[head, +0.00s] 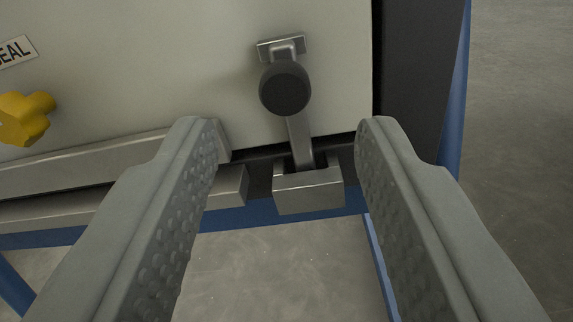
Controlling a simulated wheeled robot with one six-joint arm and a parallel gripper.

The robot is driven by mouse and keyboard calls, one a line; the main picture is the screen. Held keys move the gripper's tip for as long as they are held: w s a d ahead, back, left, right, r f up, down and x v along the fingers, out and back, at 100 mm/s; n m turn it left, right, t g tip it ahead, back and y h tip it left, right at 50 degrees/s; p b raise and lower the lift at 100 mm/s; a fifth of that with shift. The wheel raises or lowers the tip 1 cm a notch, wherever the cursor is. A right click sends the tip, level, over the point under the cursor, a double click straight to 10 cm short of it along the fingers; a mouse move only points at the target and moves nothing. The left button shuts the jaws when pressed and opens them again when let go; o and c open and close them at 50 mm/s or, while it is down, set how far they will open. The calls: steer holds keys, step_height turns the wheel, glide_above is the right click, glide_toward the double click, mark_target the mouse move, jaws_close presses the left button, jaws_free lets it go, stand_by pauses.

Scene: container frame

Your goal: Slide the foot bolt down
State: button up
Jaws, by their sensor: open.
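The foot bolt (300,140) is a flat metal bar with a round dark knob (285,88) near its top. It runs through a small metal guide (281,45) on the pale panel. Its lower end sits in or just behind the metal socket block (309,192) on the lower rail; how deep it goes is hidden by the block's front. My gripper (287,125) is open, with one grey padded finger to the left of the bolt and one to the right. Neither finger touches the bolt or knob in this view.
A yellow knob (25,117) sticks out at the left of the panel (180,75), below a partly cut-off label (17,52). A metal rail (90,165) runs in from the left. A blue frame (240,218) lies below. Bare floor (275,270) shows under it.

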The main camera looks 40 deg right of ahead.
steer(key=v, duration=1.1)
steer(key=shift+s+a, duration=0.1)
steer(key=shift+s, duration=0.05)
